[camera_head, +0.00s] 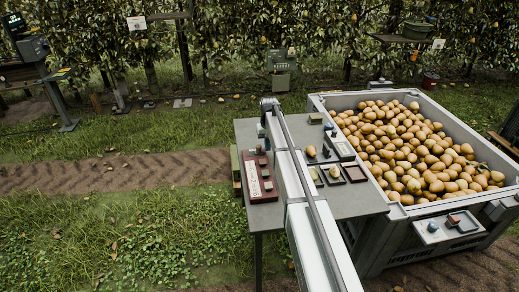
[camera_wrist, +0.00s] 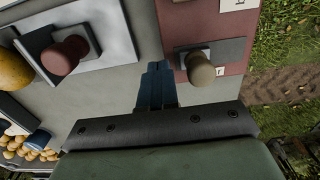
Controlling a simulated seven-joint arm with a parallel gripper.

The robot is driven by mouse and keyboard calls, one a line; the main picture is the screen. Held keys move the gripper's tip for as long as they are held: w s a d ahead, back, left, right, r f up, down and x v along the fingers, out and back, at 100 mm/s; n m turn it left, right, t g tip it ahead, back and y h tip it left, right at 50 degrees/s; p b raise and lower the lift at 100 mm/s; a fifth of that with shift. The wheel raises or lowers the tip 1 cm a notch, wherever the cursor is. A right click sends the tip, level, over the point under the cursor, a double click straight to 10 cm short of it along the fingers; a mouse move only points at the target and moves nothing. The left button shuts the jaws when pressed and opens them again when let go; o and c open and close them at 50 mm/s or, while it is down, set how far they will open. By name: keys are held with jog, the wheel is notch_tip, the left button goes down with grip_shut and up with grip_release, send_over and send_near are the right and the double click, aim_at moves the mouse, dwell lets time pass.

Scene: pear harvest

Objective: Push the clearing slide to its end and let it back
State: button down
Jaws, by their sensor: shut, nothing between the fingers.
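My gripper (camera_wrist: 158,66) is shut and empty, its blue fingers together above the grey table (camera_wrist: 140,15) in the wrist view. To the right of the fingertips, apart from them, an olive-tan knob (camera_wrist: 200,70) stands on a dark plate on a red-brown board (camera_wrist: 185,20). To the left, a dark red knob (camera_wrist: 65,54) stands on a grey plate in a pale frame. I cannot tell which part is the clearing slide; no readable label shows it. In the head view the red-brown board (camera_head: 252,176) lies along the table's left side. My gripper's fingers cannot be made out there.
A large grey bin (camera_head: 322,101) full of pears stands right of the table. Small trays (camera_head: 330,174) with pears sit on the table's right half. A long pale beam runs over the table and hides its middle. Grass and a dirt track lie left.

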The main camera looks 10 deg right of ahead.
aim_at(259, 145)
jog(key=shift+a, duration=2.25)
dwell(1.1)
jog(key=shift+d, duration=0.3)
dwell(0.8)
jog(key=shift+d, duration=2.25)
jog(key=shift+r, duration=0.1)
notch_tip(259, 145, up, 8)
dwell(0.5)
